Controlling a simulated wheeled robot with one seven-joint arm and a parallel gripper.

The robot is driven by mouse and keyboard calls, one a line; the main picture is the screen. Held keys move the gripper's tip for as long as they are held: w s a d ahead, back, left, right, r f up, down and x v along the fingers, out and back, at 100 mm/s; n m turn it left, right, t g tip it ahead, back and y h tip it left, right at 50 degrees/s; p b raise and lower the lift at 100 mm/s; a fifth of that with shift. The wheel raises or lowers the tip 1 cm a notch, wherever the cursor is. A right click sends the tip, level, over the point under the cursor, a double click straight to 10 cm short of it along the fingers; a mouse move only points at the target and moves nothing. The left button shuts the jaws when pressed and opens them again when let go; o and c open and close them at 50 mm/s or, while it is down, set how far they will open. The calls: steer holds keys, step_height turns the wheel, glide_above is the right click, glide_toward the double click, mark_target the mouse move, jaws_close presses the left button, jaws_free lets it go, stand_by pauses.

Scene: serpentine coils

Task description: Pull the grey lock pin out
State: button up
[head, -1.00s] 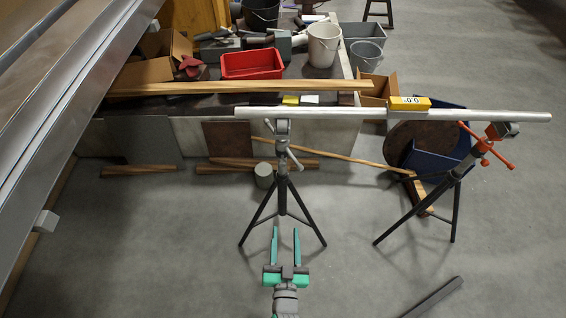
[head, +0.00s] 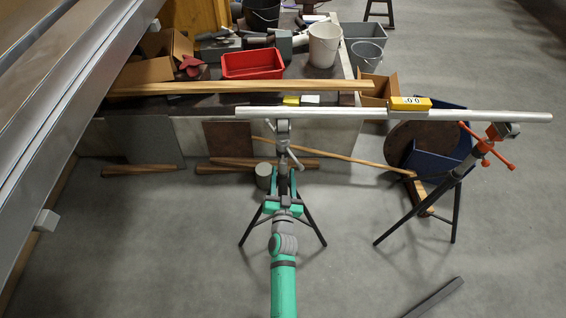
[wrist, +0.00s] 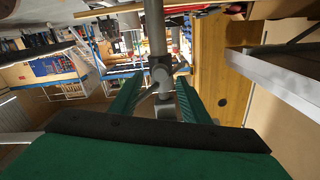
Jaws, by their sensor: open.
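The left tripod stand (head: 282,133) holds one end of a silver bar. A grey lever with a rounded end (head: 296,160), which looks like the grey lock pin, sticks out from its collar. My gripper (head: 284,172) is open and in front of the stand's post, below the lever. In the wrist view the two green fingers (wrist: 157,80) lie left and right of the post's grey collar (wrist: 161,74), with a gap between them. Nothing is visibly gripped. The exact seat of the pin is partly hidden by the fingers and too small to tell.
The silver bar (head: 335,113) runs to a right tripod with orange handles (head: 487,146) and carries a yellow level box (head: 410,103). A grey cylinder (head: 263,176) stands behind the left tripod's legs. A dark beam (head: 433,298) lies at lower right; the floor between is clear.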

mark_target(283, 166)
steer(key=shift+w, duration=2.85)
steer(key=shift+c, duration=0.7)
